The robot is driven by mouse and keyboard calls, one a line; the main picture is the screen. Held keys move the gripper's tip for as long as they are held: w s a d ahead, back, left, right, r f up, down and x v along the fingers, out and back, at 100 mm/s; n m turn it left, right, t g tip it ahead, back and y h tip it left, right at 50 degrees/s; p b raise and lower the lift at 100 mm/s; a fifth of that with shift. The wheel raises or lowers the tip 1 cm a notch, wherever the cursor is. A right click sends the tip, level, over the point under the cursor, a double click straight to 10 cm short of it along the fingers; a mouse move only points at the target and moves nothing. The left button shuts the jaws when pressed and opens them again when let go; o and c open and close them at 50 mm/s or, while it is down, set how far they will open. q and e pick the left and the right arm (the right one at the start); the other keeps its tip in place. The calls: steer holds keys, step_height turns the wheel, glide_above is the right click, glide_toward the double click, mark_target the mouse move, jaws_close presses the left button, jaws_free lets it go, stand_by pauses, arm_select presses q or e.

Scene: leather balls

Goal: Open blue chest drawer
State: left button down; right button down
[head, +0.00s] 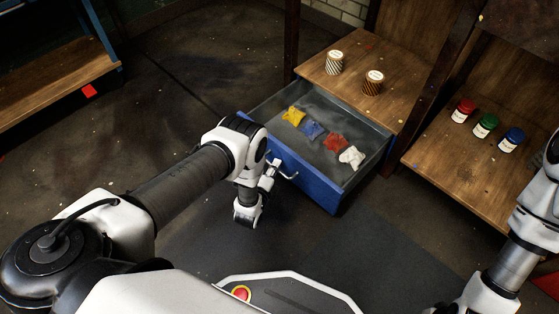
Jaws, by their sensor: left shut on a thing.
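The blue chest drawer (318,187) is pulled out from under a wooden shelf, and its inside shows. A yellow (294,116), a blue (312,130), a red (336,143) and a white piece (351,157) lie in a row in it. My left gripper (268,178) is at the drawer's front, shut on the metal handle (287,174); the wrist partly hides the fingers and the handle's left end. My right arm (512,265) is at the lower right edge, and its gripper's fingers are outside the view.
Two striped spools (334,62) (373,83) stand on the wooden shelf (383,55) above the drawer. A red (464,110), a green (485,124) and a blue jar (510,139) stand on the right shelf (447,170). A wooden bench (50,80) is at far left.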

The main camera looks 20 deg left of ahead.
arm_select(q)
steer(key=shift+s, duration=0.2)
steer(key=c, duration=1.2)
jaws_free()
steer(key=s, duration=0.4)
steer(key=s+r, duration=0.1)
steer(key=s, duration=0.3)
steer(key=s+r, duration=0.1)
steer(key=s, duration=0.2)
steer(key=shift+s+d, duration=0.25)
steer(key=shift+s, duration=0.15)
steer(key=shift+r, duration=0.1)
